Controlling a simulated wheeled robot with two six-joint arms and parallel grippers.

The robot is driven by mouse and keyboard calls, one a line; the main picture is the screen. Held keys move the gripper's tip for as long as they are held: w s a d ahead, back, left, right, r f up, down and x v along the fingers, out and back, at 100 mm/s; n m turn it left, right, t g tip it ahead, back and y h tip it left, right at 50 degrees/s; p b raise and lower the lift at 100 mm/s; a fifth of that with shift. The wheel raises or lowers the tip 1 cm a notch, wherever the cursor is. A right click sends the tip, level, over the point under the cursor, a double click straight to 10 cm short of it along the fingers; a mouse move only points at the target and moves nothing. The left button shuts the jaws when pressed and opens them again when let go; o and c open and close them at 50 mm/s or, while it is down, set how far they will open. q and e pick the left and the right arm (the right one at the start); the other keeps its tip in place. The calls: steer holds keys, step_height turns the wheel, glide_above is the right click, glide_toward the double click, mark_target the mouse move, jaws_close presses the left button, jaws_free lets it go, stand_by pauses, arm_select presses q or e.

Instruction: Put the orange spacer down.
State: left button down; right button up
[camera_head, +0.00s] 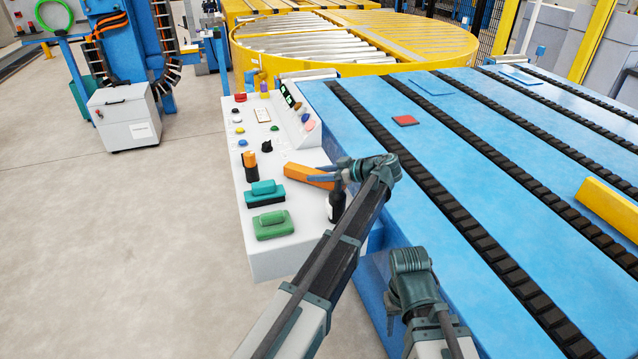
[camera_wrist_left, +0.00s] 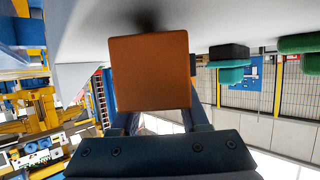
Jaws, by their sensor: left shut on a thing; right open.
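The orange spacer (camera_head: 303,175) is a long block above the white control panel in the head view. My left gripper (camera_head: 325,173) is shut on its right part. In the left wrist view the spacer's square end (camera_wrist_left: 148,72) fills the middle between the fingers, with a dark shadow close by on the white surface. Whether it touches the panel I cannot tell. My right gripper (camera_head: 404,290) is at the blue table's near edge, away from the spacer; its fingers are mostly hidden.
The white panel (camera_head: 282,157) carries buttons, an orange-and-black item (camera_head: 250,166), a teal-and-black block (camera_head: 265,192), a green block (camera_head: 272,224) and a dark bottle (camera_head: 336,206) beside my left arm. The blue conveyor table (camera_head: 440,140) lies right, with a red square (camera_head: 405,120) on it.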

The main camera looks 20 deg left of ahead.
arm_select(q)
steer(key=shift+f, duration=0.6)
steer(key=shift+r, duration=0.15)
arm_select(e)
steer(key=shift+f, duration=0.45)
steer(key=shift+f, duration=0.1)
arm_select(q)
steer(key=shift+c, duration=2)
jaws_free()
steer(key=shift+d+r, duration=0.15)
steer(key=shift+d, duration=0.05)
steer(key=p+v, duration=0.2)
steer(key=v, duration=0.4)
steer(key=shift+d+r+p, duration=0.1)
steer(key=shift+p, duration=0.25)
steer(key=shift+s+d, duration=0.15)
steer(key=shift+d, duration=0.25)
arm_select(e)
step_height(320, 180, up, 3)
steer(key=shift+r, duration=0.1)
arm_select(q)
steer(key=shift+r, duration=0.1)
